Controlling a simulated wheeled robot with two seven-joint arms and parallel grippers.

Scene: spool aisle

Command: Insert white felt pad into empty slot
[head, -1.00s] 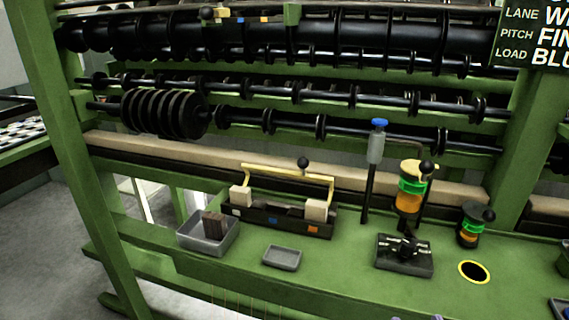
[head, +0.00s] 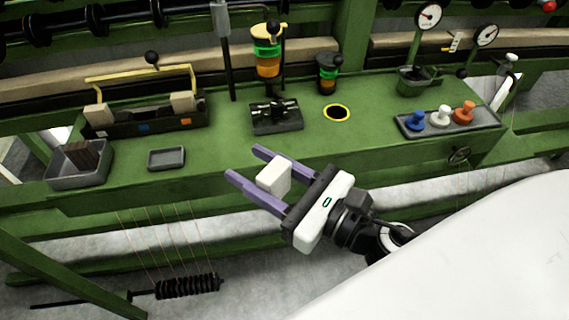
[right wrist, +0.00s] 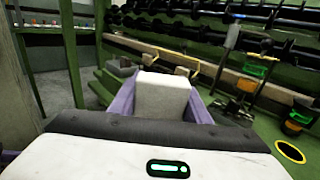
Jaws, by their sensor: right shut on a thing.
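A white felt pad (head: 273,175), a pale block, is held between the purple fingers of my right gripper (head: 247,163). It also shows large in the right wrist view (right wrist: 162,97). The gripper is shut on it, in the air in front of the green bench. A dark holder (head: 150,127) with a yellow handle stands at the bench's left, away from the gripper. A pale block sits at each end of it, and the middle between them looks dark. I cannot make out its slots clearly. My left gripper is not in view.
A grey tray (head: 60,178) with dark brown pieces and a small empty tray (head: 166,158) lie near the holder. A black fixture (head: 276,118), orange-green canisters, a yellow-ringed hole (head: 337,113) and a tray of coloured knobs (head: 450,122) stand to the right. Bare bench lies between them.

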